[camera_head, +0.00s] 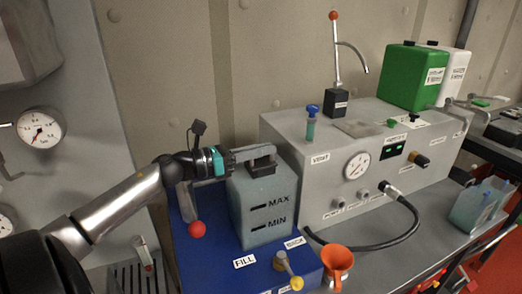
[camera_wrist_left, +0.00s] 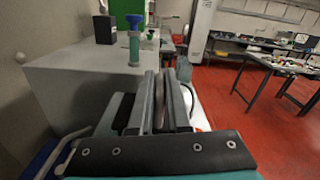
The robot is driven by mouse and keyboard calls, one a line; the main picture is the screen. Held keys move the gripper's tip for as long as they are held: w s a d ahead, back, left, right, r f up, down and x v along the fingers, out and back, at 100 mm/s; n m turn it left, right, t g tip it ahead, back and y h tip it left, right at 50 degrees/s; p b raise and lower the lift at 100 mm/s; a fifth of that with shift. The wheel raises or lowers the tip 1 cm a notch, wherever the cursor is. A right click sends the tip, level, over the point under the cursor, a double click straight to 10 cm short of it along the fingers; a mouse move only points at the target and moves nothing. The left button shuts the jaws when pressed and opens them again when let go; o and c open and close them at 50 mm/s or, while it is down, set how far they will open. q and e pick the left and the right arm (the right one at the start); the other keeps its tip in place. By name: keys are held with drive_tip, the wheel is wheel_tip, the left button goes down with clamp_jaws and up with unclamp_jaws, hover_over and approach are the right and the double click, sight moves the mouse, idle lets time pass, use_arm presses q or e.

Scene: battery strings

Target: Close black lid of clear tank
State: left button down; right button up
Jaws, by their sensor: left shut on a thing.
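The clear tank (camera_head: 266,212), marked MAX and MIN, stands upright on a blue base with pale liquid inside. Its black lid (camera_head: 262,168) is at the tank's top opening. My left gripper (camera_head: 258,152) reaches in from the left over the tank top, its fingers at the lid and partly covering it. The left wrist view shows the two fingers (camera_wrist_left: 166,100) close together with a thin dark thing between them. I cannot tell whether the lid sits flush on the rim. My right gripper is not in view.
The blue base (camera_head: 204,232) has a FILL label and a yellow-tipped lever (camera_head: 289,268). An orange funnel (camera_head: 337,262) is at its front right. A grey machine (camera_head: 330,165) with gauge and hose stands close right of the tank. A red ball knob (camera_head: 197,230) is below my left gripper.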

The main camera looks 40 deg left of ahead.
use_arm(q)
drive_tip(key=shift+d+f, duration=0.1)
drive_tip(key=shift+f, duration=0.1)
drive_tip(key=c, duration=1.3)
unclamp_jaws()
drive_tip(key=o, duration=0.4)
drive_tip(key=shift+r, duration=0.1)
drive_tip(key=b+v, duration=0.1)
drive_tip(key=v, duration=1.4)
drive_tip(key=shift+s+b, duration=0.15)
drive_tip(key=shift+b, duration=0.25)
